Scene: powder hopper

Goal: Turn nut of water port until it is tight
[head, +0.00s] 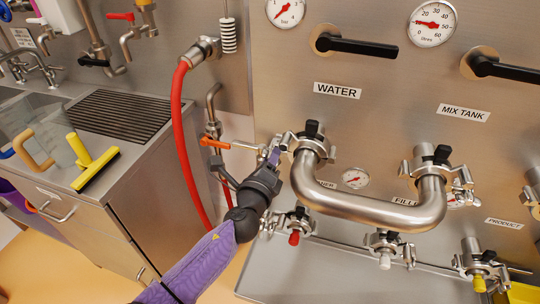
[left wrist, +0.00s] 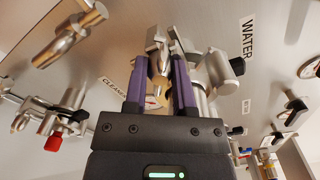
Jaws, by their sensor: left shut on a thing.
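The water port clamp (head: 302,136) sits under the WATER label and holds one end of the steel U-shaped pipe (head: 385,212). My left gripper (head: 274,158) reaches it from the lower left, with its purple fingers at the clamp's left side. In the left wrist view, the nut (left wrist: 159,66) is a small metal piece between the two purple fingers, which are shut on it. In the head view the fingers largely hide the nut. How tight it is cannot be seen. My right gripper is in neither view.
A red hose (head: 178,130) and an orange-handled valve (head: 214,143) are left of my left gripper. A lower port with a red knob (head: 294,237) is just below it. The pipe's other end is at the MIX TANK port (head: 430,155). A sink counter (head: 75,150) stands at left.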

